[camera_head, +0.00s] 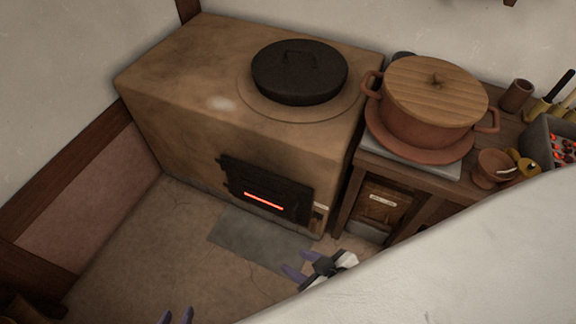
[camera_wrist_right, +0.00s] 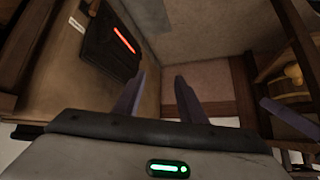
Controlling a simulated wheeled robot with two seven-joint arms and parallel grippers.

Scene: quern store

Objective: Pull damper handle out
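The brown clay stove (camera_head: 190,75) has a black fire door (camera_head: 265,190) with a glowing red slot. The door also shows in the right wrist view (camera_wrist_right: 108,45), upper left. A small pale label (camera_head: 321,206) is on the stove front, right of the door. A small brown piece (camera_head: 317,220) below it may be the damper handle; I cannot tell for sure. My right gripper (camera_head: 299,264) is open and empty, low in front of the stove's right corner. Its parted fingers (camera_wrist_right: 157,90) hold nothing. My left gripper (camera_head: 176,316) is open at the bottom edge, away from the stove.
A black lid (camera_head: 299,72) covers the stove top. A wooden table (camera_head: 440,192) beside it bears a clay pot with a wooden lid (camera_head: 435,90) and small vessels. A grey floor plate (camera_head: 250,240) lies before the door. A white surface (camera_head: 470,265) blocks the lower right.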

